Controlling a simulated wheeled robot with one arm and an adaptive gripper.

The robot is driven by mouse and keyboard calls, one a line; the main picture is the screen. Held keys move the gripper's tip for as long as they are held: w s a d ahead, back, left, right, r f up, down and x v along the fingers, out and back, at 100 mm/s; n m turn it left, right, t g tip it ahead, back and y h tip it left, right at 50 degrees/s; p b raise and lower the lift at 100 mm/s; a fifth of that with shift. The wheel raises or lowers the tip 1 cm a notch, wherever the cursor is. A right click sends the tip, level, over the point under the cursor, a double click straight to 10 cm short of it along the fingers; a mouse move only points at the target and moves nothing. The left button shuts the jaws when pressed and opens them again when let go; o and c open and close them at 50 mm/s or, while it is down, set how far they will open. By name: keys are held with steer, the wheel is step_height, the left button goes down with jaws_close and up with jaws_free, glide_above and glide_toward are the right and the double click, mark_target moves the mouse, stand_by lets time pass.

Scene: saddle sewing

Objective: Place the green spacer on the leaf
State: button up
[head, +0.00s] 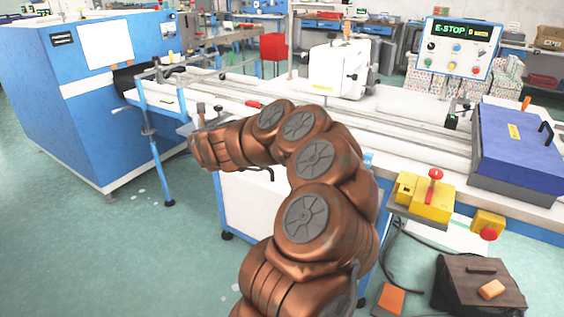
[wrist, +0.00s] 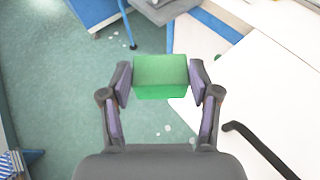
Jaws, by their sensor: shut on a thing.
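The green spacer (wrist: 160,72) is a plain green block, held between the two fingers of my gripper (wrist: 160,80) in the wrist view. The fingers press on its left and right sides. It hangs clear of any surface, with the green floor behind it. In the head view the spacer is hidden, and I cannot make out my fingers past the copper arm. A narrow white table extension on blue legs, which looks like the leaf (head: 160,101), is left of centre in the head view, beyond my wrist. I cannot tell the gap between spacer and leaf.
A white cabinet front with a dark handle (wrist: 262,148) is close on the right in the wrist view. A large blue machine (head: 80,110) stands left; a yellow control box (head: 425,198) is on the right. Open floor lies left.

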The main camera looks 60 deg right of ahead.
steer(key=s+d+r+m+g+h+b, duration=0.3)
steer(key=s+d+m+g+h+b, duration=0.5)
steer(key=s+d, duration=1.2)
steer(key=shift+w+d+f+m+g+y+p, duration=0.3)
steer(key=shift+f+m+g+y, duration=0.15)
steer(key=shift+f, duration=0.8)
steer(key=shift+w+d+f+m+g+y+p, duration=0.3)
steer(key=shift+d+f+m+g+y, duration=0.1)
steer(key=shift+f, duration=0.8)
steer(key=shift+w+d+f+m+g+y+p, duration=0.25)
steer(key=shift+f+m+g+y+p, duration=0.15)
steer(key=shift+f, duration=0.85)
steer(key=shift+w+f, duration=0.1)
steer(key=shift+f, duration=1.05)
steer(key=shift+f+b, duration=0.15)
steer(key=shift+b, duration=0.3)
steer(key=o, duration=1.2)
